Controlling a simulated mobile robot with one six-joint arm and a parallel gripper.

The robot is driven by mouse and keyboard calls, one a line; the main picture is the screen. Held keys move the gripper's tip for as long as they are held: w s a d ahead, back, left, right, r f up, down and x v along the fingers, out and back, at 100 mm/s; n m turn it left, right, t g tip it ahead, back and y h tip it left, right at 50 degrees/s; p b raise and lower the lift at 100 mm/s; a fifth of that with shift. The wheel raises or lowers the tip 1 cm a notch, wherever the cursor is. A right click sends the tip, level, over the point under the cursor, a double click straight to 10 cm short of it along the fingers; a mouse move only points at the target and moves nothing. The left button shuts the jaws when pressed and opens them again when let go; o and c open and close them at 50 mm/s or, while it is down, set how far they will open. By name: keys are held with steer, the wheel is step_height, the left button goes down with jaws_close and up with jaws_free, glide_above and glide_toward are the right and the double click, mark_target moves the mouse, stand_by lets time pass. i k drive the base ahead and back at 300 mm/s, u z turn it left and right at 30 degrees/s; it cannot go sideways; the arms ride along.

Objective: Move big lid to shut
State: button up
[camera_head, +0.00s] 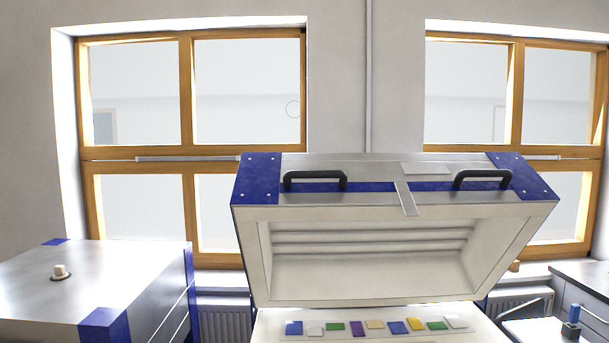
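The big lid (365,206) of the kiln is in the middle of the head view. It stands raised and tilted open, its pale ribbed inner side facing me. It has a metal front with blue corners, a black handle (315,177) on the left and another black handle (483,177) on the right. A metal latch strip (406,198) hangs at the middle of its front edge. Below the lid is the pale kiln bed (275,318), with a row of several coloured glass pieces (335,326) on it. My gripper is not in view.
A metal cabinet with blue corners (110,282) and a small knob (60,270) on top stands at the left. A bench (585,275) with a small blue tool (572,325) is at the right. Windows and radiators are behind the kiln.

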mark_target(313, 230)
steer(key=z, duration=0.05)
steer(key=i, duration=1)
steer(key=u, duration=0.05)
